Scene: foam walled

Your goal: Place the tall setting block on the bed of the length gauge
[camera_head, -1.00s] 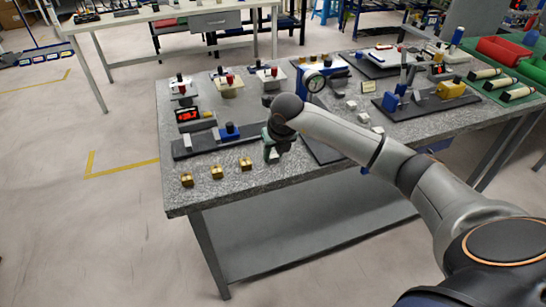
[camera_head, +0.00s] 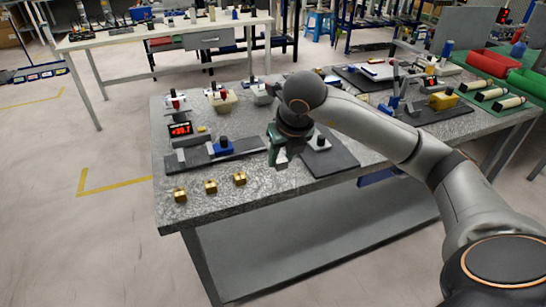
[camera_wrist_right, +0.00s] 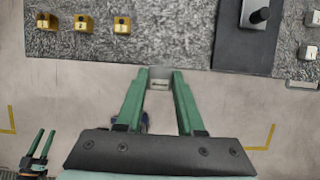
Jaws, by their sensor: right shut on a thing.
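My right gripper (camera_wrist_right: 160,75) is shut on a small silver-grey block (camera_wrist_right: 159,85) with a dark label, seen in the right wrist view. In the head view this gripper (camera_head: 281,160) hangs over the front of the table, and the block is hard to make out. To its left lies what looks like the length gauge (camera_head: 240,150), a long dark bed with a blue carriage (camera_head: 223,147) and a red digital readout (camera_head: 180,130). My left gripper (camera_wrist_right: 46,132) shows only at the lower left of the wrist view, with its fingers apart and empty.
Several brass blocks (camera_head: 210,187) stand along the table's front edge. A dark plate (camera_head: 335,160) with a black-knobbed piece (camera_head: 320,142) lies right of the gripper. Another dark fixture with a yellow block (camera_head: 443,100) stands farther right. My arm hides the table's middle.

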